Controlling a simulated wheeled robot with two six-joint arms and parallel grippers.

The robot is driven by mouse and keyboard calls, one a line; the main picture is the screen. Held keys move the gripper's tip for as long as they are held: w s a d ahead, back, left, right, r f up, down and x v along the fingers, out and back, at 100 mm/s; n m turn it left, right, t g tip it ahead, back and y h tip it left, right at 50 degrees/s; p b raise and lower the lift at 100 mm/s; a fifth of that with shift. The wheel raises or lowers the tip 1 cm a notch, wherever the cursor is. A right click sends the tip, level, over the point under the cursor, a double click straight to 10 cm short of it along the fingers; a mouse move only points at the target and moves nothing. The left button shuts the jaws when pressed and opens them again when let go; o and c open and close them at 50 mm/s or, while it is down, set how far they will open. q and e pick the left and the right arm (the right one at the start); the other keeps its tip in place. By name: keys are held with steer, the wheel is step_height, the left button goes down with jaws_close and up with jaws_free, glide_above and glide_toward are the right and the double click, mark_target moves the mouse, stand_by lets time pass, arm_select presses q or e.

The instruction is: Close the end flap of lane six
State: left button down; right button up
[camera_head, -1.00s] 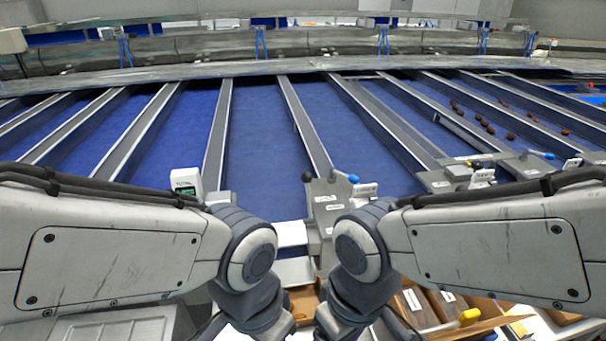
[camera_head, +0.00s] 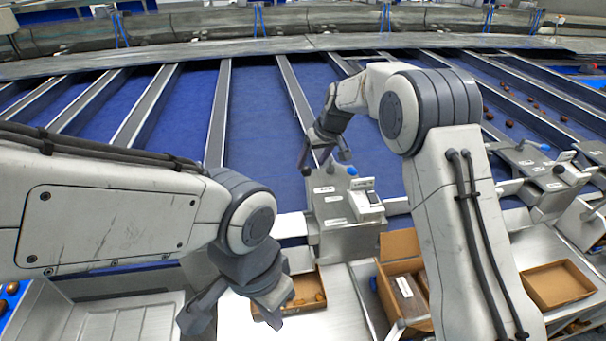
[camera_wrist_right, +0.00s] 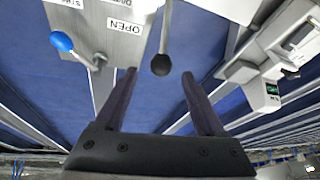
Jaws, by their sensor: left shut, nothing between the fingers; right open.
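The grey lane-end unit (camera_head: 341,228) stands in the middle of the head view. Its black-knobbed lever (camera_wrist_right: 162,65) shows in the right wrist view beside an OPEN label (camera_wrist_right: 125,25); a blue knob (camera_wrist_right: 61,41) is to the left. My right gripper (camera_head: 325,160) is open just above this unit. In the right wrist view the black knob lies between the lines of the two fingers (camera_wrist_right: 160,75), near their tips; I cannot tell whether they touch it. My left gripper (camera_head: 268,313) is shut and empty, low at the front. No lane number is readable, and the flap itself is not clearly seen.
Blue lanes (camera_head: 253,125) with grey dividers run away to the back. A similar lane-end unit (camera_head: 530,170) stands at right. Cardboard boxes (camera_head: 400,245) and (camera_head: 560,285) sit on the metal bench below. Dates (camera_head: 510,124) lie on the right lanes.

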mark_target(304, 175)
steer(key=p+x, duration=0.3)
steer(key=x, duration=0.5)
steer(key=shift+a, duration=0.1)
steer(key=shift+w+a+f, duration=0.1)
steer(key=shift+w+f, duration=0.05)
steer(key=shift+f, duration=0.25)
steer(key=shift+c, duration=0.3)
jaws_close()
stand_by(0.6)
